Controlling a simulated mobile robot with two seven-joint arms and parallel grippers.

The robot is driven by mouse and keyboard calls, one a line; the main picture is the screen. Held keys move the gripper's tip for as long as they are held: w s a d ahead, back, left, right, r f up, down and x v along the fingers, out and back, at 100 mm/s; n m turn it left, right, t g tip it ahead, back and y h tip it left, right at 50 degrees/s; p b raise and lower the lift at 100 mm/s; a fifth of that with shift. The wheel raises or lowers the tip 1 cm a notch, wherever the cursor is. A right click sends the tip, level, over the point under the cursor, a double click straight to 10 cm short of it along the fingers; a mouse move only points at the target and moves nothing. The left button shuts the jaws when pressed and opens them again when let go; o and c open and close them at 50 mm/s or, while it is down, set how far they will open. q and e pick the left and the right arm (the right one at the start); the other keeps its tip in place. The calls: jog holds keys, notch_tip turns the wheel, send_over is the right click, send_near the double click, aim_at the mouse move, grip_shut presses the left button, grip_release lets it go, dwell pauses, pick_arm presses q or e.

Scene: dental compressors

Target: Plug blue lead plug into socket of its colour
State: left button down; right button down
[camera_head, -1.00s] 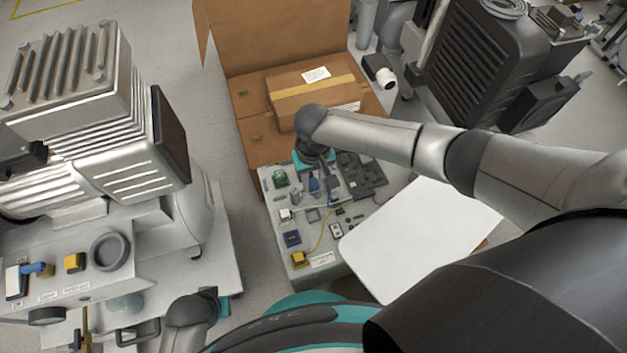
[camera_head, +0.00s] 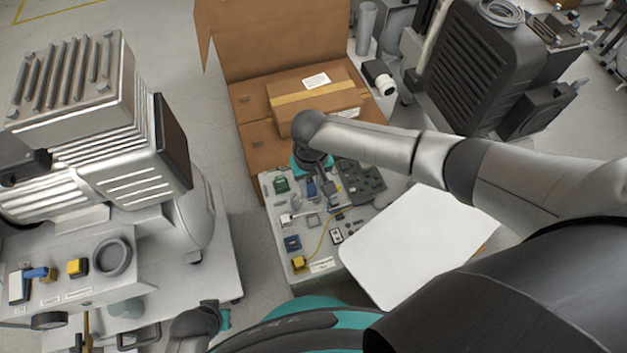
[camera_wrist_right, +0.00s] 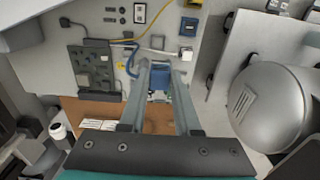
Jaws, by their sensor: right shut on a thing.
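My right gripper (camera_head: 315,187) is over the light grey panel (camera_head: 330,248), with its fingers pointing down. In the right wrist view its two fingers (camera_wrist_right: 158,72) are shut on the blue plug (camera_wrist_right: 157,80). A blue lead runs from the plug toward the dark box. A dark blue square socket (camera_head: 292,242) lies on the panel between a yellow block and a white one; it also shows in the right wrist view (camera_wrist_right: 189,27). The plug is apart from it. Of my left gripper, only a teal part (camera_head: 222,314) shows at the bottom; its fingers are not visible.
A green block (camera_head: 281,185), a white block (camera_head: 286,219) and a yellow block (camera_head: 299,263) stand along the panel's left side. A dark box (camera_head: 360,180) is at the right. A white board (camera_head: 420,245) lies right of the panel. Cardboard boxes (camera_head: 315,98) are behind.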

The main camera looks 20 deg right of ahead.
jog(key=s+a+f+b, duration=0.3)
jog(key=s+a+f, duration=0.1)
jog(key=a+f, duration=0.3)
notch_tip(320, 180, down, 2)
jog(key=shift+s+f+b, duration=0.15)
jog(key=shift+s+b, duration=0.15)
jog(key=shift+s, duration=0.05)
jog(key=shift+a, duration=0.1)
jog(key=shift+f+b, duration=2.7)
jog(key=shift+f, duration=0.85)
jog(key=shift+f, duration=0.25)
jog(key=shift+f, duration=0.25)
jog(key=shift+f, duration=0.2)
